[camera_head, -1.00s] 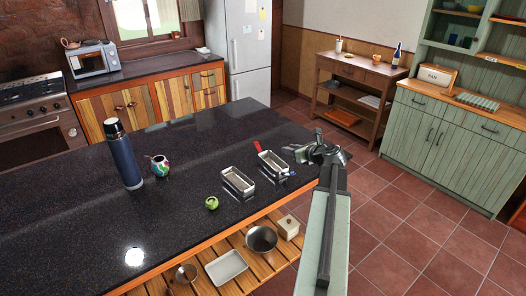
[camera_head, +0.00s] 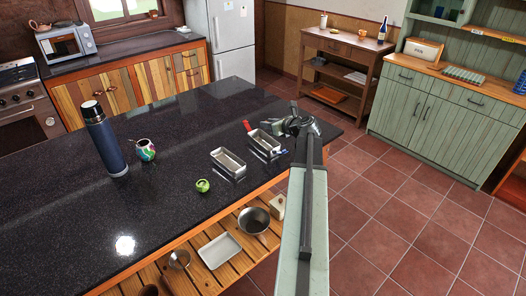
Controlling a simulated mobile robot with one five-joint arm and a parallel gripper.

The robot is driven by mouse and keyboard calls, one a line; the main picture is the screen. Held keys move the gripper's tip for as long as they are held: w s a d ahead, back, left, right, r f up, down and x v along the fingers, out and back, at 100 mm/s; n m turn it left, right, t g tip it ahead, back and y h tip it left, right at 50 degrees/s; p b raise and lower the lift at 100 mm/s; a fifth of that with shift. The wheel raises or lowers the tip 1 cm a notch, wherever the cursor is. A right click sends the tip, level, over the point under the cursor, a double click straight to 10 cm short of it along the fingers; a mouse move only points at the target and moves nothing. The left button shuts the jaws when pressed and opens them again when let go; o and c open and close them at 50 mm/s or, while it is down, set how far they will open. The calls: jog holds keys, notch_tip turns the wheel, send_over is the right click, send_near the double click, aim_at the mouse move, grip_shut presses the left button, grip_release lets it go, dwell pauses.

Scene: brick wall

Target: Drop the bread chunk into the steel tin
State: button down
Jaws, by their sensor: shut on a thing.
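Two rectangular steel tins stand side by side near the right end of the dark counter: a left tin (camera_head: 228,161) and a right tin (camera_head: 264,142). The left tin looks empty. A red object (camera_head: 247,126) shows at the far left corner of the right tin. My gripper (camera_head: 291,124) is above the counter's right end, just right of and beyond the right tin. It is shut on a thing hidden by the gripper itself. I see no bread chunk elsewhere, so I take it to be that.
On the counter (camera_head: 60,205) a green round fruit (camera_head: 203,186), a painted cup (camera_head: 145,150) and a blue flask (camera_head: 106,142) stand left of the tins. A slatted shelf below holds a pot (camera_head: 253,220) and a white tray (camera_head: 220,251). Tiled floor is free on the right.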

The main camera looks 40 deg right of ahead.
jog(key=shift+f, duration=0.15)
jog(key=c, duration=1.1)
grip_release()
jog(key=p+v, duration=0.3)
jog(key=v, duration=0.5)
jog(key=shift+f, duration=0.15)
